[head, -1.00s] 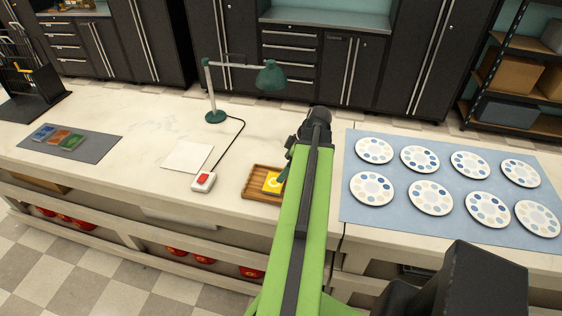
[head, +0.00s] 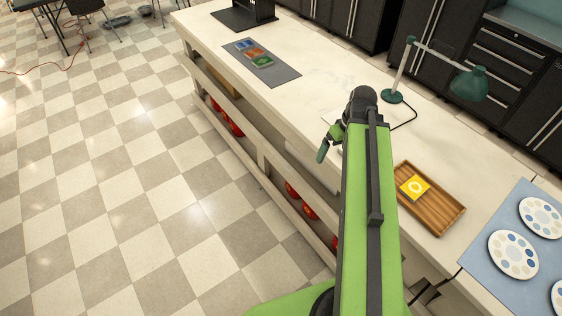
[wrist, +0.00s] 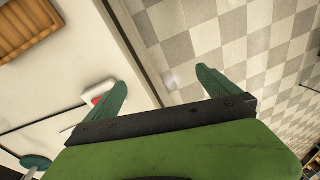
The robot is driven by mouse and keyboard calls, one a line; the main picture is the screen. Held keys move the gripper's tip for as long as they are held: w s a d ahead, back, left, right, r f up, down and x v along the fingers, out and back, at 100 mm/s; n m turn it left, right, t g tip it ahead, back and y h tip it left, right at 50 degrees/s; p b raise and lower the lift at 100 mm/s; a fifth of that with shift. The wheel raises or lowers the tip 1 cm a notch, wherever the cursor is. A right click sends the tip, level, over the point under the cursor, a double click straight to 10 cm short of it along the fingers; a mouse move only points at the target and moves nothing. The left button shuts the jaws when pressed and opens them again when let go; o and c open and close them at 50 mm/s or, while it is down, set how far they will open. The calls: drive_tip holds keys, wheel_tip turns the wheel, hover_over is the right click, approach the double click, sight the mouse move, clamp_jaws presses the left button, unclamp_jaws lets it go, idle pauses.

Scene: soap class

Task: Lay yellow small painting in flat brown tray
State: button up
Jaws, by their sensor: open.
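The yellow small painting (head: 414,187) lies flat inside the brown wooden tray (head: 440,215), toward its far left end, in the head view. The tray rests on the white worktop, and its slatted corner shows at the top left of the wrist view (wrist: 25,32). My gripper (head: 325,148) is left of the tray, over the worktop's front edge. In the wrist view its two green fingers (wrist: 160,85) are spread apart with nothing between them.
A grey mat (head: 275,75) holds several small paintings. A green desk lamp (head: 467,85) stands behind the arm. A white box with a red button (wrist: 97,95) shows by one finger. A blue mat (head: 490,275) with round palettes lies right. Checkered floor is open at left.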

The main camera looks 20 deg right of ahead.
drive_tip(key=w+a+m+g+h, duration=0.1)
drive_tip(key=w+a, duration=0.2)
drive_tip(key=a, duration=1.9)
drive_tip(key=shift+f+m+h, duration=0.15)
drive_tip(key=shift+m+h, duration=0.15)
drive_tip(key=shift+h, duration=0.1)
wheel_tip(320, 180, down, 6)
drive_tip(key=b, duration=0.6)
drive_tip(key=shift+s, duration=0.25)
drive_tip(key=shift+a, duration=0.1)
